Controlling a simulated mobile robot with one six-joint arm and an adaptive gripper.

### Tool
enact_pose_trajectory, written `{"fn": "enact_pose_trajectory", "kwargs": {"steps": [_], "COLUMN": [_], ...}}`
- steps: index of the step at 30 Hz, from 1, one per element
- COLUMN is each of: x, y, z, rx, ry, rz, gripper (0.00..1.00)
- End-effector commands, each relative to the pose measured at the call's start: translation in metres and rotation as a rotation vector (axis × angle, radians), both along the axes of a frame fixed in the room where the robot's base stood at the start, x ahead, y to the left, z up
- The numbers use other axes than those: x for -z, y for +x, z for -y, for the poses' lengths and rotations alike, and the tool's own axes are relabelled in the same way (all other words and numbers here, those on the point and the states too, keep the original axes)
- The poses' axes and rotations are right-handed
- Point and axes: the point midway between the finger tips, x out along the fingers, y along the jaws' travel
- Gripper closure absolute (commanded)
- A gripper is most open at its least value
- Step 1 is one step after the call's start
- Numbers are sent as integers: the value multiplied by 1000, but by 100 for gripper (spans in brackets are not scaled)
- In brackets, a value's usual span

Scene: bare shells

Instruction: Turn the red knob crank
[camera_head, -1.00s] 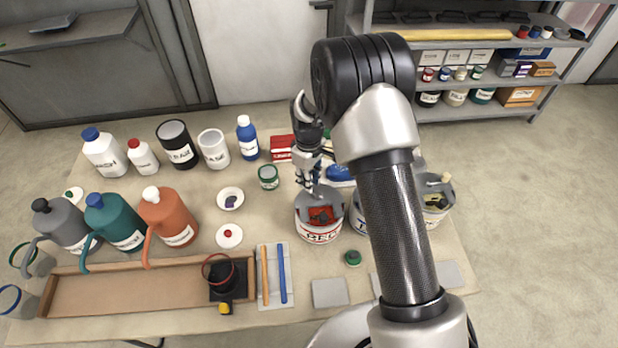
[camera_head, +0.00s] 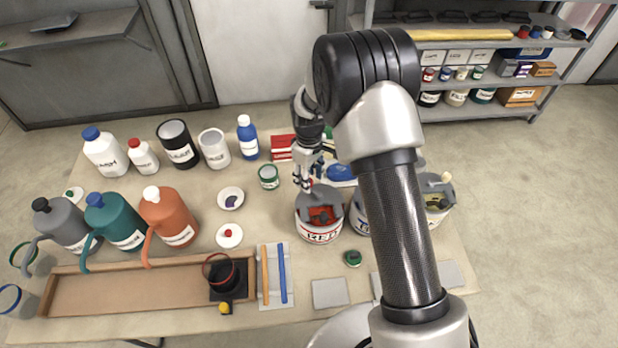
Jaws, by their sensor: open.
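A white can with a red "RED" label (camera_head: 319,234) stands on the table right of centre. A grey crank plate (camera_head: 320,198) lies across its top, with red contents and a dark piece showing in its opening. My gripper (camera_head: 304,184) is open, pointing down at the back left rim of the can. Small reddish bits show at its fingertips; I cannot tell whether they are the crank's knob, or whether the fingers touch it.
A blue-labelled can (camera_head: 358,214) stands close on the right, partly behind my arm. A yellow can (camera_head: 437,205) is further right. A small green jar (camera_head: 269,177) is left of my gripper. Jugs (camera_head: 172,218) fill the left. Grey pads (camera_head: 330,293) lie in front.

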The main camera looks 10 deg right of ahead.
Motion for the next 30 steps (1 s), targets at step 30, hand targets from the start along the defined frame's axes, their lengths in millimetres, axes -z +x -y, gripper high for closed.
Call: {"fn": "enact_pose_trajectory", "kwargs": {"steps": [30], "x": [-111], "y": [-1], "z": [3], "rx": [-10], "ry": [0], "rz": [0], "gripper": [59]}}
